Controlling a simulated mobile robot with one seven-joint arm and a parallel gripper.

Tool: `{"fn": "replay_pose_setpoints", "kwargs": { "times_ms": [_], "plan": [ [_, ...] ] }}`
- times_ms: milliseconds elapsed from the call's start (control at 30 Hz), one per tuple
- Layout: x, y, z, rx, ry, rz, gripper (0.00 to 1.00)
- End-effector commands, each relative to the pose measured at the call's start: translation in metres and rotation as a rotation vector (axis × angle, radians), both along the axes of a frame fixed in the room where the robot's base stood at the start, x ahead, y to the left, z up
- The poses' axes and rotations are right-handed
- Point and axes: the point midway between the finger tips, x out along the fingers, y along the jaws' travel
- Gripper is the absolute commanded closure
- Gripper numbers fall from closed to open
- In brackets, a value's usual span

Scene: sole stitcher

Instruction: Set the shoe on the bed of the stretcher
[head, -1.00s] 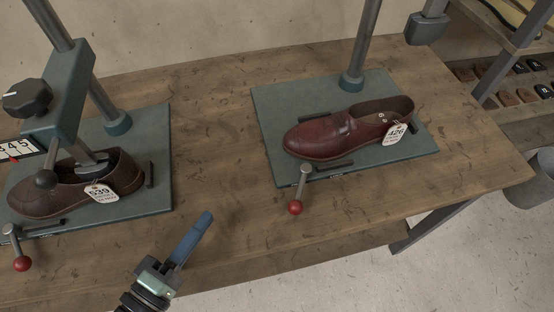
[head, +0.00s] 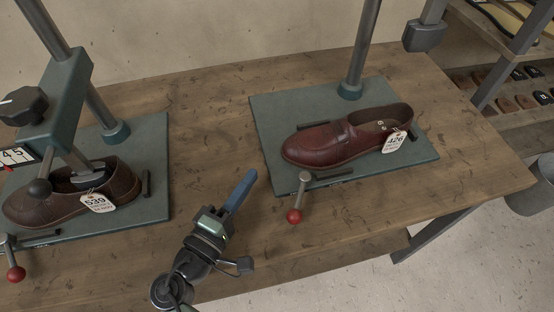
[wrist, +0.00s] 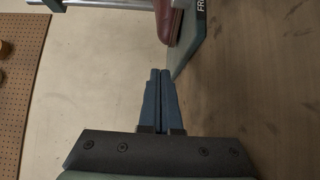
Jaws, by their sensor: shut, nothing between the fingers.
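A reddish-brown loafer (head: 325,146) with a white tag marked 426 lies upright on the green bed (head: 270,113) of the right-hand stretcher, its toe to the left. A darker brown loafer (head: 45,207) with a tag marked 539 sits on the left stretcher's green bed (head: 150,140), with that stretcher's head down inside its opening. My gripper (head: 244,180) is shut and empty, above the front of the bench between the two stretchers and apart from both shoes. In the wrist view its blue fingers (wrist: 160,85) are together, with part of a reddish-brown shoe (wrist: 166,20) beyond them.
Red-knobbed levers (head: 294,216) stick out at the front of both beds. Steel posts (head: 362,50) rise behind them. The wooden bench (head: 210,130) is clear between the beds. Shelves (head: 500,90) with small items and a grey bin (head: 543,185) are at the right.

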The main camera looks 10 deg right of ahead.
Motion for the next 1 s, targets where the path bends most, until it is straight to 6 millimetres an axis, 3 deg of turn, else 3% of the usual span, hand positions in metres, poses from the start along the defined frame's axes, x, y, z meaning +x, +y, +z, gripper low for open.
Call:
{"fn": "replay_pose_setpoints", "kwargs": {
  "times_ms": [200,400,1000],
  "plan": [
    [0.035,-0.031,0.001,0.000,-0.001,-0.003,1.00],
    [0.034,-0.058,0.001,0.001,0.001,-0.002,1.00],
    [0.035,-0.075,-0.001,0.001,-0.001,-0.001,1.00]
  ]
}}
